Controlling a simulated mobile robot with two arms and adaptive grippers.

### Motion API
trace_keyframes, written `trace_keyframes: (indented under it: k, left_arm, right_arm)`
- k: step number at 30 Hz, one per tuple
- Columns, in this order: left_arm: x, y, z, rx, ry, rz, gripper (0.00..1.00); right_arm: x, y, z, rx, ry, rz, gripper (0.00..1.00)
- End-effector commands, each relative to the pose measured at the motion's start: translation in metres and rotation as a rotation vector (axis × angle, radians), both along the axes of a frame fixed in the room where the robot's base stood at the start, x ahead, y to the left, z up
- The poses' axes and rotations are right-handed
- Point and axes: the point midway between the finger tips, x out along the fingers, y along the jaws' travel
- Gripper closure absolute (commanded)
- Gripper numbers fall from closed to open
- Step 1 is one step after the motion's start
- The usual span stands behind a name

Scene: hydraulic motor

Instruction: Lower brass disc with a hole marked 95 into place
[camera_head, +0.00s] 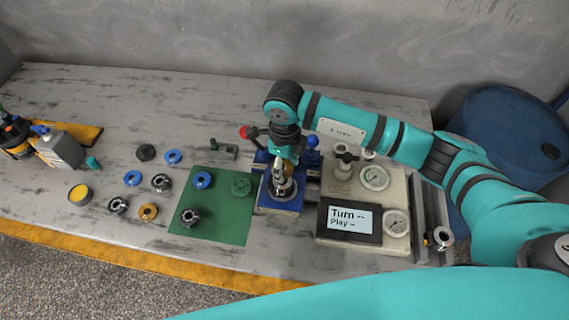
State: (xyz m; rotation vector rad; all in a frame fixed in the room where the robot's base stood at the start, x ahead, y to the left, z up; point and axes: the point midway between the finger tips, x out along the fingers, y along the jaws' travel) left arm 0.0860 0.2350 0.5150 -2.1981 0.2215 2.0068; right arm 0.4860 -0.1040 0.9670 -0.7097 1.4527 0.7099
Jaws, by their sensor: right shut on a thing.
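My right gripper (284,178) points down over the blue fixture (276,206) in the middle of the table. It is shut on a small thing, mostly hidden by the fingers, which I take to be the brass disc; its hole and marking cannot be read. A metallic round part shows at the fingertips, on or just above the fixture; I cannot tell whether they touch. Another brass-coloured ring (148,212) lies on the table at the left. My left gripper is not in view.
A green mat (222,228) left of the fixture holds blue, green and dark rings. More rings lie further left, near a yellow-topped tin (80,194) and a bottle (60,148). A gauge panel with a screen (349,220) stands close on the right. A red-knobbed lever (246,132) rises behind the fixture.

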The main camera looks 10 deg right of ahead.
Motion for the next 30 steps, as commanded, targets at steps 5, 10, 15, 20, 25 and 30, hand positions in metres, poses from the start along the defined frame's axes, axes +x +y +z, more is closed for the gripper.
trace_keyframes:
  k: [5, 10, 15, 20, 25, 30]
  left_arm:
    - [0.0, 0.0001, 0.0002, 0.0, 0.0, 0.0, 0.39]
    - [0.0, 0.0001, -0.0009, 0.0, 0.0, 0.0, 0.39]
    - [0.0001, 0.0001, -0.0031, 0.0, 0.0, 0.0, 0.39]
    - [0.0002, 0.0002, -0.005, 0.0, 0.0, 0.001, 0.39]
    - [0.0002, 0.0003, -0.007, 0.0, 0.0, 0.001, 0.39]
    - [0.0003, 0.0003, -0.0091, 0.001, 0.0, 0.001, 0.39]
  right_arm:
    - [0.0004, 0.0001, 0.0007, 0.0, -0.001, 0.0, 0.94]
    - [0.0005, 0.0001, -0.0003, 0.0, -0.001, 0.0, 0.94]
    - [0.0006, 0.0001, -0.002, 0.0, -0.001, 0.0, 0.94]
    - [0.0006, 0.0, -0.0034, 0.0, -0.001, 0.0, 0.94]
    - [0.0008, 0.0, -0.0049, 0.0, -0.001, 0.0, 0.94]
    - [0.0008, 0.0, -0.0064, 0.0, -0.001, 0.0, 0.94]
